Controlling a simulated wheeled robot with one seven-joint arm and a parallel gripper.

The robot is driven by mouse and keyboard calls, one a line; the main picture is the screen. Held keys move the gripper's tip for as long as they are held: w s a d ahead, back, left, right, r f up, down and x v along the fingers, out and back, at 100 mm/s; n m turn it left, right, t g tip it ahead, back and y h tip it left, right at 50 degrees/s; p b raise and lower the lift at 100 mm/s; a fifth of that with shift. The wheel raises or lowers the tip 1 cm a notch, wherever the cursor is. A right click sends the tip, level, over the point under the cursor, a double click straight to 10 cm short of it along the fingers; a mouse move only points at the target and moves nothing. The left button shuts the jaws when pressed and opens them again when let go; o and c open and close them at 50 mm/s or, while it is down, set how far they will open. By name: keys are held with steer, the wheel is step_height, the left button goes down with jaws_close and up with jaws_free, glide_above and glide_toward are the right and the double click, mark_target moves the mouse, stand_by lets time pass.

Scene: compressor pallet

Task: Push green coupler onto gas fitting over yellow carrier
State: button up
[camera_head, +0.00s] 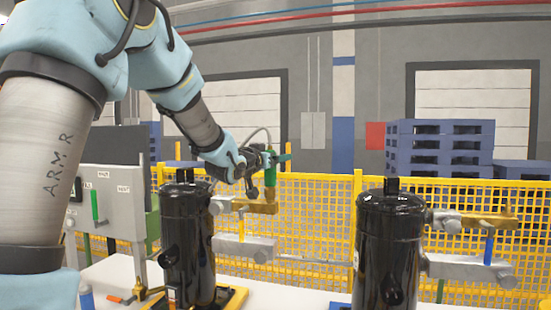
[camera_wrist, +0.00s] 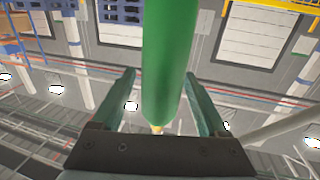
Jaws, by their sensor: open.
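The green coupler (camera_head: 270,175) stands upright above the yellow carrier (camera_head: 258,207) on the left compressor. A brass-coloured fitting (camera_head: 270,194) shows directly under it; I cannot tell how far the coupler is seated on it. My gripper (camera_head: 279,158) is at the coupler's upper part. In the wrist view the coupler (camera_wrist: 167,65) fills the middle, between my two green fingers, with visible gaps on both sides. My gripper is open around it, not clamped. A thin grey hose (camera_head: 260,130) arches up by the coupler.
Two black compressors (camera_head: 187,240) (camera_head: 388,245) stand on a white surface. The right one has its own yellow bracket (camera_head: 485,221). A grey panel box (camera_head: 107,205) with a green handle is at left. Behind is a yellow mesh fence (camera_head: 320,215) and stacked blue pallets (camera_head: 440,148).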

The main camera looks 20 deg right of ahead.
steer(key=b+v, duration=0.3)
steer(key=v, duration=0.7)
steer(key=shift+s+a, duration=0.2)
steer(key=shift+a, duration=0.05)
steer(key=w+a+f+n+g+y, duration=0.2)
steer(key=a+f+n+y, duration=0.4)
steer(key=a+f+y, duration=0.95)
steer(key=s+a+f+n+g+h, duration=0.1)
steer(key=s+a+f+n+g, duration=0.2)
steer(key=s+a+f+g, duration=0.4)
steer(key=s+a+f, duration=0.9)
steer(key=a, duration=0.1)
steer(key=shift+s, duration=0.2)
steer(key=shift+f+h, duration=0.1)
steer(key=shift+h, duration=0.15)
